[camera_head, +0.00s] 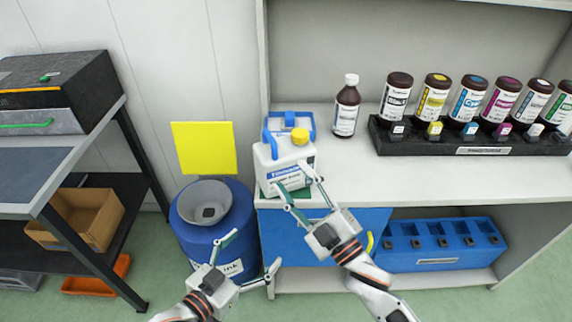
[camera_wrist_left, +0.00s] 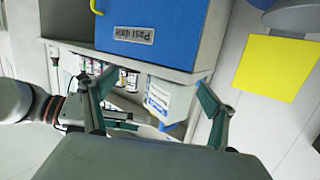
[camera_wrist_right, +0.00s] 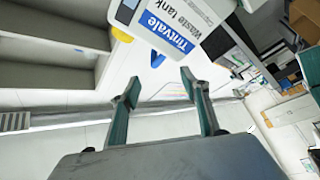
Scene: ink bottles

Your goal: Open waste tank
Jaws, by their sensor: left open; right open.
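The waste tank (camera_head: 289,165) is a white canister with a yellow cap (camera_head: 300,136) and a blue handle. It stands upright at the left end of the white counter, and the cap is on it. My right gripper (camera_head: 290,176) is open at the tank's front, with its fingers spread by the label; contact cannot be told. The right wrist view shows part of the labelled tank (camera_wrist_right: 180,20) beyond the open fingers. My left gripper (camera_head: 255,248) is open and empty, lower, in front of the blue barrel and counter. It also shows in the left wrist view (camera_wrist_left: 157,80).
A blue barrel (camera_head: 183,236) with a grey funnel (camera_head: 205,203) stands left of the counter, below a yellow panel (camera_head: 204,148). A brown white-capped bottle (camera_head: 346,108) stands right of the tank. Several ink bottles fill a black rack (camera_head: 470,147). A blue panel (camera_head: 285,237) is under the counter.

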